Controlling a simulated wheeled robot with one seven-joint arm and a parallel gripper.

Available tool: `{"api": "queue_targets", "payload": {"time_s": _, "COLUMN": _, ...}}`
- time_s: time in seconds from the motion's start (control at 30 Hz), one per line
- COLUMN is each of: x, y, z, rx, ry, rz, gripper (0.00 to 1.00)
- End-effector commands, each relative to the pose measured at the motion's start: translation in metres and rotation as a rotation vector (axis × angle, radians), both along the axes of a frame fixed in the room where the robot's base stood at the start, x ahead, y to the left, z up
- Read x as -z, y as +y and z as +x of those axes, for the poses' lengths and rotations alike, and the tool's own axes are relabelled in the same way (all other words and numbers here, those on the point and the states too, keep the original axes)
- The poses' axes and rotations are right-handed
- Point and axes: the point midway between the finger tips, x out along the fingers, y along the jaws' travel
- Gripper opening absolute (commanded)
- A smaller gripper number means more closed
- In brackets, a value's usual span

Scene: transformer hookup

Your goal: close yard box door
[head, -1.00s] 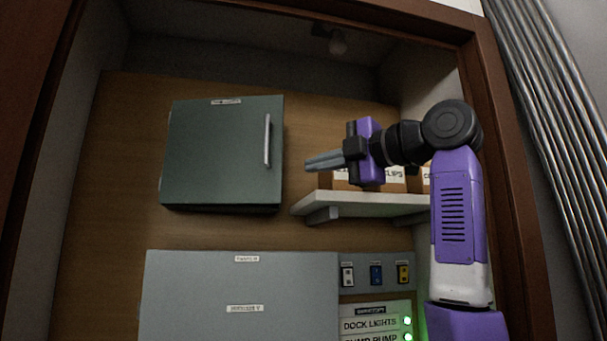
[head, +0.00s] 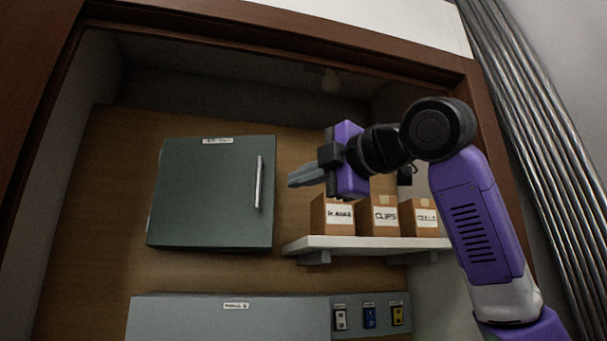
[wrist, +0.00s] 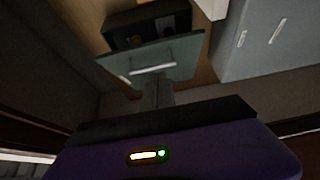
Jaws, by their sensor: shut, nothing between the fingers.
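The yard box is dark green, on the wooden back wall; its door (head: 208,192) faces me in the head view with a vertical metal handle (head: 259,182) near its right edge. In the wrist view the door (wrist: 180,54) stands out from the box (wrist: 148,24), whose dark inside shows with small round parts, so it looks open. How wide is hard to judge. My gripper (head: 291,181) is shut and empty, just right of the door's handle edge in the head view. In the wrist view its fingers (wrist: 157,88) point at the handle side; contact cannot be told.
A white shelf (head: 350,242) with labelled cardboard boxes (head: 385,216) sits below my gripper. A grey cabinet (head: 200,318) and a switch panel (head: 369,318) are lower down. The wooden frame (head: 300,22) borders the recess. Bare wall lies left of the yard box.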

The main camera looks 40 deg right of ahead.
Motion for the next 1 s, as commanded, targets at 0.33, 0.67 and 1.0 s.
{"api": "queue_targets", "payload": {"time_s": 0.33, "x": -0.004, "y": 0.006, "z": 0.069, "rx": 0.000, "ry": 0.002, "rz": 0.000, "gripper": 0.00}}
{"api": "queue_targets", "payload": {"time_s": 0.67, "x": -0.002, "y": -0.018, "z": 0.099, "rx": 0.001, "ry": 0.001, "rz": 0.000, "gripper": 0.00}}
{"api": "queue_targets", "payload": {"time_s": 1.0, "x": 0.000, "y": -0.020, "z": 0.101, "rx": 0.000, "ry": 0.000, "rz": -0.002, "gripper": 0.00}}
